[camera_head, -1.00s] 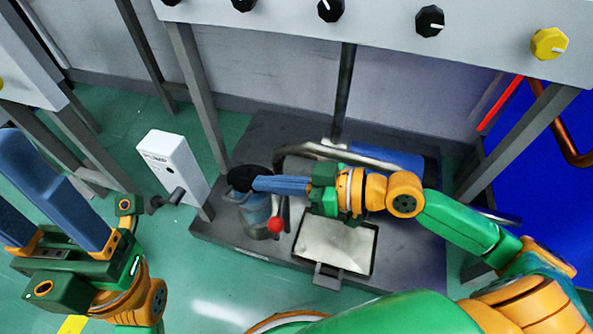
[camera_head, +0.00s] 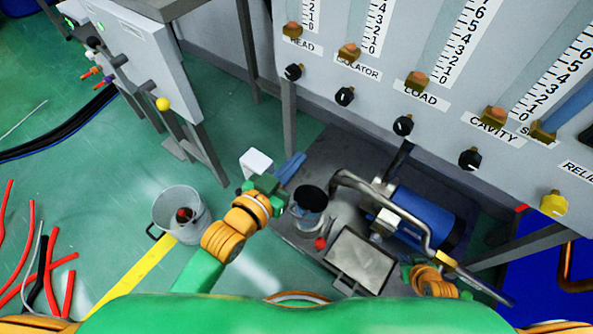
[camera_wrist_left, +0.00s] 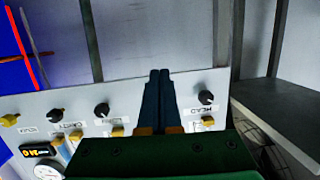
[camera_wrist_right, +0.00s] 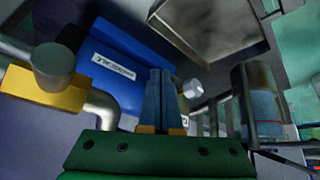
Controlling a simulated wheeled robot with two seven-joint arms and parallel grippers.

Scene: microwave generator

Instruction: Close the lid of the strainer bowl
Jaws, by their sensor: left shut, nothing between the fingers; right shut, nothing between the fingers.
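The strainer bowl (camera_head: 311,224) is a clear bluish cup on the grey base plate, right of my left gripper in the head view. Its black round lid (camera_head: 310,198) shows over the mouth; I cannot tell whether it sits fully flat. The bowl also shows at the right of the right wrist view (camera_wrist_right: 266,108). My left gripper (camera_head: 294,164) is shut and empty, up and left of the bowl. Its fingers show together in the left wrist view (camera_wrist_left: 160,75). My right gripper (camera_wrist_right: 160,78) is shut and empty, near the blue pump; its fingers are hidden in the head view.
A blue pump (camera_head: 425,218) and a bent metal pipe (camera_head: 385,190) stand right of the bowl. A red ball knob (camera_head: 320,243) and a square metal tray (camera_head: 362,258) are in front. A grey bucket (camera_head: 178,208) stands on the floor at left. The gauge panel (camera_head: 400,95) overhangs behind.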

